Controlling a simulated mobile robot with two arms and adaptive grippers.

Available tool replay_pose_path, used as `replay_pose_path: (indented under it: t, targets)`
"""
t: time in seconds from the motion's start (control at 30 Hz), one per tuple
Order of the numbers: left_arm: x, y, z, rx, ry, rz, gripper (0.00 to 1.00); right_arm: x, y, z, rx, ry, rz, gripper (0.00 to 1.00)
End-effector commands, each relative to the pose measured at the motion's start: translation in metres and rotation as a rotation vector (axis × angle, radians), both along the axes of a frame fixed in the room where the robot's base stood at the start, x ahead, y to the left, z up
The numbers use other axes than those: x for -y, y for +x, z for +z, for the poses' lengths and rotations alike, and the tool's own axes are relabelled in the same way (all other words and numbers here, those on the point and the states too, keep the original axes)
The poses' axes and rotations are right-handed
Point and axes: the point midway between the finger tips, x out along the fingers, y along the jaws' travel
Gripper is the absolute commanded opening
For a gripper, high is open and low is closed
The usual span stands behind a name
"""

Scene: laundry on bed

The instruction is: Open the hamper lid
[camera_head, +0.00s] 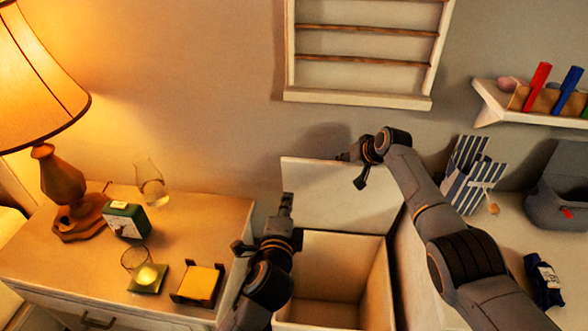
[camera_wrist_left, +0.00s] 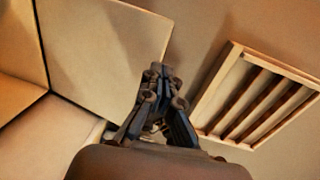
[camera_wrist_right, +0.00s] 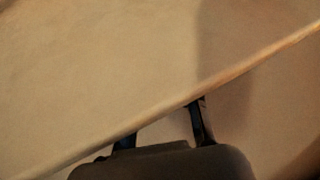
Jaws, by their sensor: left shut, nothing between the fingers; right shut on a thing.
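The cream hamper (camera_head: 315,318) stands in the middle of the head view, and its open inside shows. Its lid (camera_head: 325,190) is raised, standing near upright at the back by the wall; it also shows in the left wrist view (camera_wrist_left: 100,50). My right gripper (camera_head: 348,156) is shut on the lid at its top edge, and the right wrist view shows that edge (camera_wrist_right: 235,73) running across by the fingers (camera_wrist_right: 165,125). My left gripper (camera_head: 287,200) is shut and empty over the hamper's left side, in front of the lid; its fingers show in the left wrist view (camera_wrist_left: 157,85).
A nightstand (camera_head: 225,215) on the left holds a lamp (camera_head: 62,180), a green clock (camera_head: 125,220), glassware and yellow notes (camera_head: 201,284). A wooden wall rack (camera_head: 358,98) hangs above the lid. A surface on the right carries a striped box (camera_head: 468,175) and a grey bin (camera_head: 560,190).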

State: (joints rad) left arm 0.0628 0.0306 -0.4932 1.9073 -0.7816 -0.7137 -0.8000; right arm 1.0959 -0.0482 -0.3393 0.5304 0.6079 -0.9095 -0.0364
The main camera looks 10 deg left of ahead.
Motion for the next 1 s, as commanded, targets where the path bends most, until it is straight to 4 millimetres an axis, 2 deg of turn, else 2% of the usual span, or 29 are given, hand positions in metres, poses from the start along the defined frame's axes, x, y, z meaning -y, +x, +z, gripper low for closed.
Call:
replay_pose_path:
  t: [0.03,0.3,0.6,0.8,1.0]
  targets:
    - [0.0,0.009,0.0,0.001,0.0,0.0,0.0,0.005,0.004,0.005,0.014,0.002,-0.009,0.0]
    - [0.0,0.064,-0.008,-0.001,-0.001,0.0,0.0,0.005,0.004,0.005,0.014,0.002,-0.009,0.0]
    - [0.0,0.113,-0.007,-0.002,-0.004,0.0,0.0,0.005,0.004,0.005,0.014,0.002,-0.009,0.0]
    - [0.0,0.125,-0.005,-0.003,-0.004,0.0,0.0,0.005,0.004,0.005,0.014,0.002,-0.01,0.0]
    - [0.0,0.126,-0.005,-0.003,-0.004,0.0,0.0,0.005,0.004,0.005,0.013,0.001,-0.01,0.0]
